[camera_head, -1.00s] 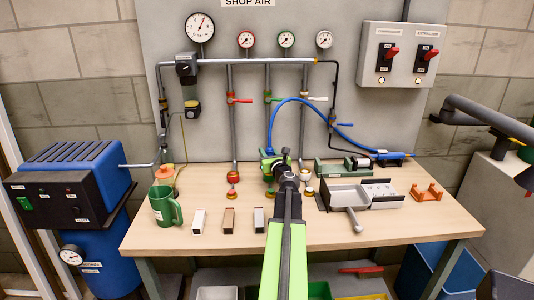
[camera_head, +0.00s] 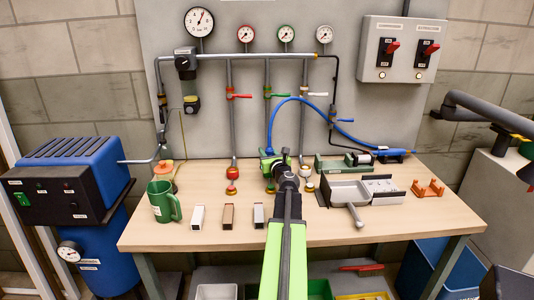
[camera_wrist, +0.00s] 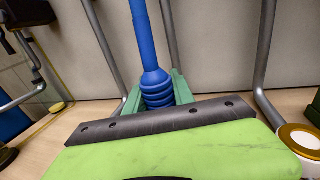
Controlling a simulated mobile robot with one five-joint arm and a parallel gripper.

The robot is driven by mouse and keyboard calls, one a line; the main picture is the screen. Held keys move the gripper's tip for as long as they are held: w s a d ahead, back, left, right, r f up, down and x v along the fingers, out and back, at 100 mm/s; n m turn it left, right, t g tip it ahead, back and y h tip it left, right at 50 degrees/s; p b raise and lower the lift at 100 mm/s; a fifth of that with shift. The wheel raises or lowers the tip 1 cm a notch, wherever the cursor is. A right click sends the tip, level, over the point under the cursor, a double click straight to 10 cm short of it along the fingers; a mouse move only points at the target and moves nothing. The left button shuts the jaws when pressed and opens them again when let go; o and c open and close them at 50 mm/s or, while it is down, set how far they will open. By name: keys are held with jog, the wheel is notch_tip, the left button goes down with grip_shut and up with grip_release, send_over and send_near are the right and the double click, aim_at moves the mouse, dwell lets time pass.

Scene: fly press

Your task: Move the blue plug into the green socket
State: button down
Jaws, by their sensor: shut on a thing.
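The blue plug (camera_wrist: 157,85) shows in the wrist view as a ribbed blue sleeve on the end of the blue hose. It stands nearly upright between the green fingers of my gripper (camera_wrist: 160,102), which is shut on it. In the head view my gripper (camera_head: 273,162) is at the middle pipe, the one with the green lever (camera_head: 278,96). The blue hose (camera_head: 292,100) arches up from it to the right. The green socket is hidden behind my gripper and arm, and the plug's lower end is hidden too. I cannot tell whether they touch.
The red socket (camera_head: 232,174) is left of my gripper, and the white socket (camera_head: 307,174) is close on its right, also in the wrist view (camera_wrist: 300,138). A green mug (camera_head: 163,202), several small blocks and a grey tray (camera_head: 345,192) stand on the bench (camera_head: 200,235).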

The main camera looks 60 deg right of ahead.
dwell(0.4)
jog(key=shift+f+b, duration=0.65)
jog(key=shift+b, duration=0.05)
jog(key=c, duration=0.6)
grip_release()
jog(key=shift+r, duration=0.15)
notch_tip(320, 180, up, 10)
jog(key=p, duration=1)
